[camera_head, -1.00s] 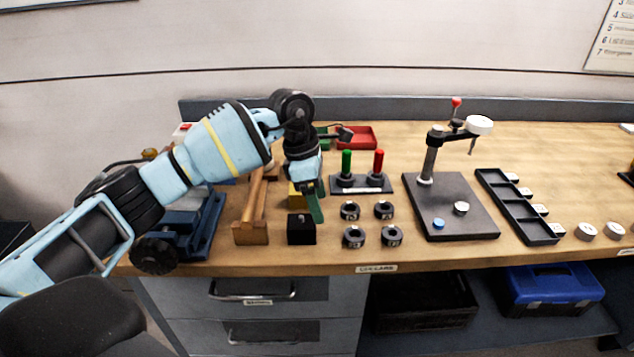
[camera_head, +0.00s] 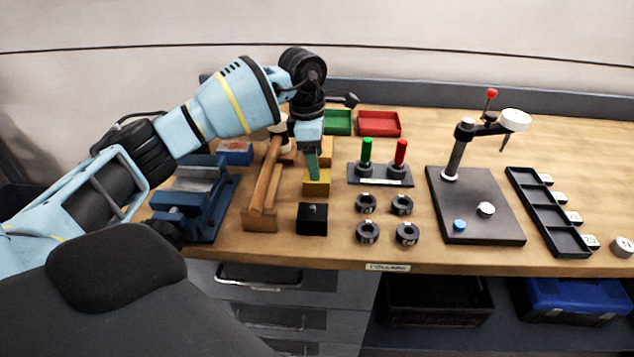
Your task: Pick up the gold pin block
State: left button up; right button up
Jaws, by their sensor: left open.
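The gold pin block (camera_head: 318,189) sits on the bench just behind a black block (camera_head: 312,219) with a small pale pin on top. My left gripper (camera_head: 313,177) points down at the gold block, its green finger overlapping the block's back and top in the head view. The gripper is open. I cannot tell whether the finger touches the block, and the far finger is hidden. My right gripper is not in view.
A wooden stand (camera_head: 262,190) and a blue vise (camera_head: 197,205) stand close on the left. On the right are several dark collars (camera_head: 367,232), a base with green and red pegs (camera_head: 381,178), and a press stand (camera_head: 477,215). Green (camera_head: 338,122) and red (camera_head: 379,124) trays lie behind.

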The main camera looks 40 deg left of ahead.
pick_arm(q)
jog(key=f, duration=0.5)
jog(key=shift+s+d+p, duration=0.2)
jog(key=shift+d+p, duration=0.1)
jog(key=shift+d, duration=0.05)
jog(key=shift+r, duration=0.1)
jog(key=c, duration=1.3)
notch_tip(320, 180, up, 10)
jog(key=shift+f, duration=0.1)
